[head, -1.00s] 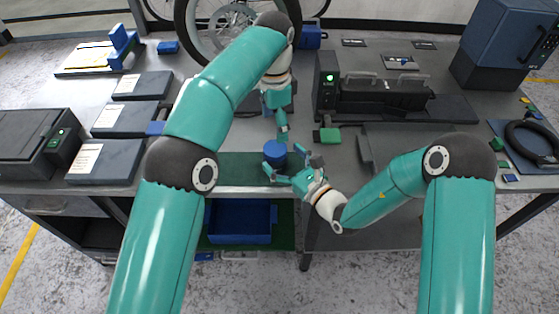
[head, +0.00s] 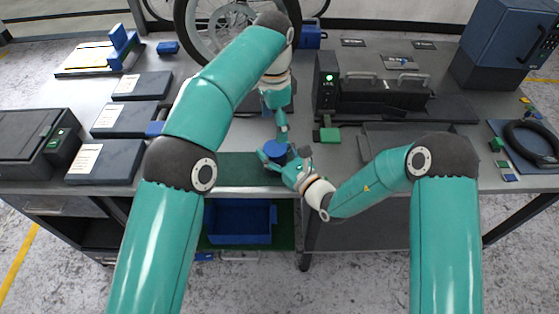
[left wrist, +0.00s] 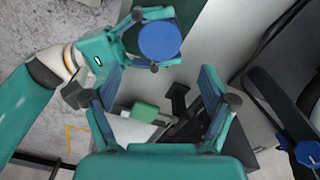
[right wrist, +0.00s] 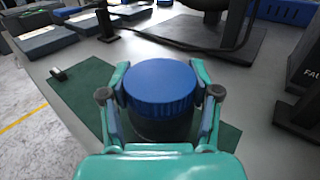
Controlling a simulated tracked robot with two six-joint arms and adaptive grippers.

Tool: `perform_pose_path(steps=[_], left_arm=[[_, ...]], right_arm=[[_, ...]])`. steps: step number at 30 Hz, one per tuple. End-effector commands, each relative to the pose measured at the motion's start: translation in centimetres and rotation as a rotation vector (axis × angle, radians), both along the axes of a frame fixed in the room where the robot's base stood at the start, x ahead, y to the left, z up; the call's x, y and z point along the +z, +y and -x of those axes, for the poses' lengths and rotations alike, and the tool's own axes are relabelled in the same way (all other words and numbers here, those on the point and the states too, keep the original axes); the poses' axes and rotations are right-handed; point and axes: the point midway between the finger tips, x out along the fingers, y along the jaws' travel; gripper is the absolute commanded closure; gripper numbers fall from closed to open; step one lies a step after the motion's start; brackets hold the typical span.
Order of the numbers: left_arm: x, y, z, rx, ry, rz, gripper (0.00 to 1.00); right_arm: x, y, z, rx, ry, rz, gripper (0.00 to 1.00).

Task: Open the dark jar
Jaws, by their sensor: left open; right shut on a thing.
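The dark jar (right wrist: 163,128) with its ribbed blue lid (right wrist: 160,88) stands upright on the bench at the dark green mat. In the head view the blue lid (head: 275,150) shows from above; the jar's body is mostly hidden there. My right gripper (head: 277,156) is shut on the jar, one finger on each side just below the lid, as the right wrist view shows. My left gripper (head: 283,138) is open and empty, pointing down just behind the jar. In the left wrist view the blue lid (left wrist: 160,41) is beyond the open left fingers (left wrist: 158,85).
The green mat (head: 235,168) lies along the bench's front edge. A green block (head: 330,135) and a black machine with a green light (head: 328,78) stand to the right. Dark flat boxes (head: 105,162) lie at left. A blue bin (head: 240,222) sits below the bench.

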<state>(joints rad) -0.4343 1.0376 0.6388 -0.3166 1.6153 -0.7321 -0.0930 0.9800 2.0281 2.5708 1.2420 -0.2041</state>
Motion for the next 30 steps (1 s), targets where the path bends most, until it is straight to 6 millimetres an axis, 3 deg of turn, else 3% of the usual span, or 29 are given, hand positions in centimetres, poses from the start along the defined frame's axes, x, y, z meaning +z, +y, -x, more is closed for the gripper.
perform_pose_path(steps=[1, 6, 9, 19, 30], left_arm=[[0.0, 0.0, 0.0, 0.0, 0.0, 0.0, 0.16], [0.0, 0.0, 0.0, 0.0, 0.0, 0.0, 0.16], [0.0, 0.0, 0.0, 0.0, 0.001, -0.001, 0.26], [-0.9, 0.0, -0.1, 0.0, 0.008, -0.003, 0.26], [-5.9, 0.0, 0.0, -0.001, 0.01, -0.003, 0.26]], right_arm=[[0.0, 0.0, 0.0, 0.0, 0.0, 0.0, 0.71], [0.0, 0.0, 0.0, 0.0, 0.0, 0.0, 1.0], [0.0, 0.0, 0.0, 0.0, 0.0, 0.0, 1.0], [0.0, 0.0, 0.0, 0.0, 0.0, 0.0, 1.0], [0.0, 0.0, 0.0, -0.001, 0.0, 0.0, 1.0]])
